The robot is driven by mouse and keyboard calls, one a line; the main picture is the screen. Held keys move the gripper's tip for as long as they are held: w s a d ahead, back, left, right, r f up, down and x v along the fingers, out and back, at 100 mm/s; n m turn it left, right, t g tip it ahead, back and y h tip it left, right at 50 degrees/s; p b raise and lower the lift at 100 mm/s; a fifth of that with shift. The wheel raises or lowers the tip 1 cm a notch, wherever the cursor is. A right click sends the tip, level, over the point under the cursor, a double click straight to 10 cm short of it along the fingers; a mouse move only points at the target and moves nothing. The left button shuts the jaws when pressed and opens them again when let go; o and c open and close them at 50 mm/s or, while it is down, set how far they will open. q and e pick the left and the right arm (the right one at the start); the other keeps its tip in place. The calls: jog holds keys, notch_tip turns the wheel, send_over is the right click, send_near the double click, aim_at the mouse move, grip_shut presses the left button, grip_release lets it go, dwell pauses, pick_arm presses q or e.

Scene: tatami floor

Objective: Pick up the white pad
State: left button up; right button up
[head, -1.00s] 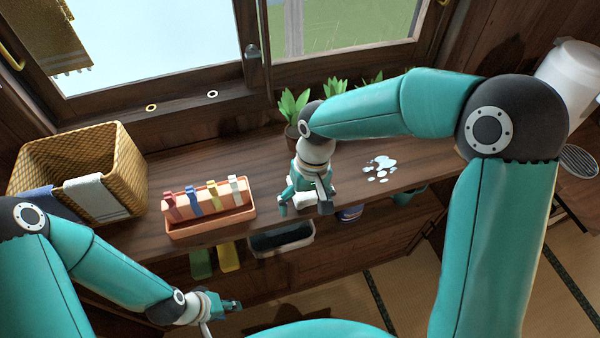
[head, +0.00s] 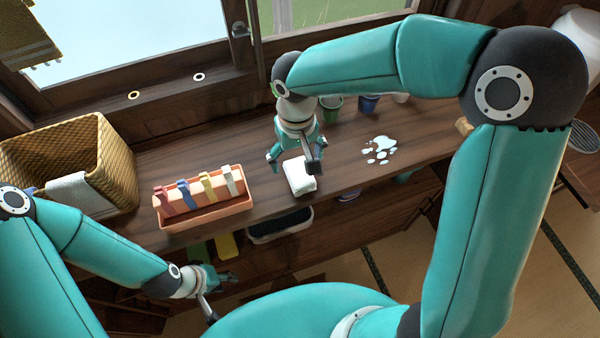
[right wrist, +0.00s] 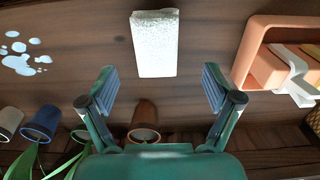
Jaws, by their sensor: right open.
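The white pad (head: 299,175) lies on the wooden counter, between the orange rack and a white spill. It also shows in the right wrist view (right wrist: 155,44), upper middle, as a white speckled block. My right gripper (head: 295,163) is open and empty, behind the pad and above the counter. In the right wrist view its two fingers (right wrist: 160,88) are spread, with the pad beyond the tips and roughly between them. My left gripper (head: 229,279) is low in front of the counter, away from the pad; its jaw opening is too small to tell.
The orange rack (head: 205,213) with coloured clips stands left of the pad. White spill spots (head: 379,150) lie to the right. Potted plants (right wrist: 144,136) and cups (right wrist: 41,124) stand along the back. A wicker basket (head: 112,160) is at the far left. A dark bin (head: 281,224) sits below the counter edge.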

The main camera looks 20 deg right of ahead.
aim_at(300, 171)
jog(key=shift+s+d+f, duration=0.1)
jog(key=shift+d+f, duration=0.05)
jog(key=shift+f, duration=1.3)
jog(key=shift+s+d+f, duration=0.1)
jog(key=shift+f, duration=1.35)
jog(key=c, duration=1.1)
